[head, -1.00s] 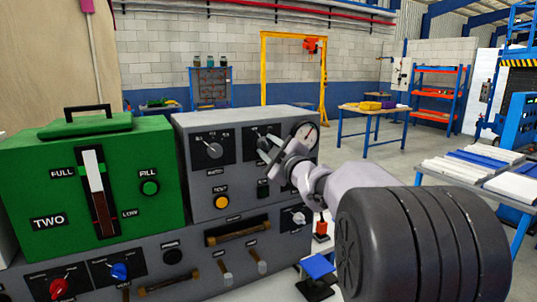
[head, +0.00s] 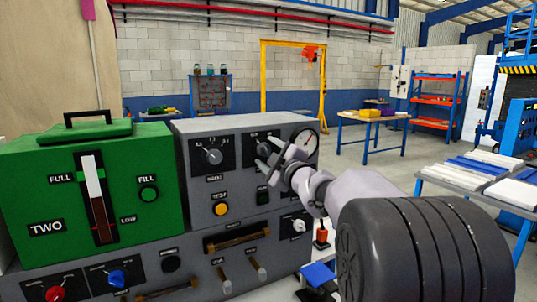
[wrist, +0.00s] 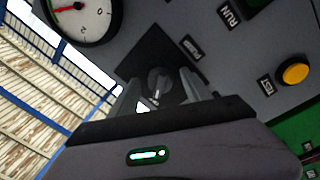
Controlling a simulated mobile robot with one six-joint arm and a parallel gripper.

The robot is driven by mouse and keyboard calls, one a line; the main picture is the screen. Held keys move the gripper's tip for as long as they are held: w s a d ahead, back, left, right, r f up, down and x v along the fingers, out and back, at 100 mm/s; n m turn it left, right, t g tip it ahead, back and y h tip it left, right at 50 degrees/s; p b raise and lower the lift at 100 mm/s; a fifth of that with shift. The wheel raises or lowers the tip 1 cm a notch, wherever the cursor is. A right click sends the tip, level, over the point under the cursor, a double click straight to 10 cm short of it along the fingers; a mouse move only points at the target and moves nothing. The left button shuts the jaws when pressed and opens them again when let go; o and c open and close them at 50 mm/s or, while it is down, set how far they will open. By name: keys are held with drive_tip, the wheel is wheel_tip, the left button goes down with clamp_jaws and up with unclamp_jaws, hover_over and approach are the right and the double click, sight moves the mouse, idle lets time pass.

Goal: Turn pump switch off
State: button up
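The pump switch is a dark rotary knob (wrist: 160,80) on a square black plate, beside a tilted label that seems to read PUMP (wrist: 192,48). In the wrist view its pale pointer mark aims toward the bottom of the picture. My gripper (wrist: 166,90) is open, with one finger on each side of the knob. I cannot tell whether the fingers touch it. In the head view my gripper (head: 270,153) is in front of the grey panel's upper right knob plate (head: 256,143) and hides most of that knob.
A round gauge (head: 304,143) is right of the switch. Another knob (head: 213,156) is to the left, with a yellow button (head: 221,208) and a green button (head: 263,196) below. A green tank unit (head: 150,230) stands left. Tables and open floor lie behind to the right.

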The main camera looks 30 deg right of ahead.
drive_tip(key=s+f+p, duration=0.1)
drive_tip(key=s+p, duration=0.2)
drive_tip(key=s, duration=1.4)
drive_tip(key=shift+s+f, duration=0.15)
drive_tip(key=shift+s, duration=0.05)
drive_tip(key=s+a+f+m+g+y, duration=0.1)
drive_tip(key=s+a+f+m+g, duration=0.5)
drive_tip(key=s+a, duration=0.5)
drive_tip(key=s+a+f+m+g+y, duration=0.1)
drive_tip(key=s+a+f+m+g, duration=0.6)
drive_tip(key=s+a+f+m, duration=0.3)
drive_tip(key=s+a+f, duration=0.1)
drive_tip(key=s+a, duration=0.1)
drive_tip(key=shift+s+a, duration=0.25)
drive_tip(key=shift+s, duration=0.1)
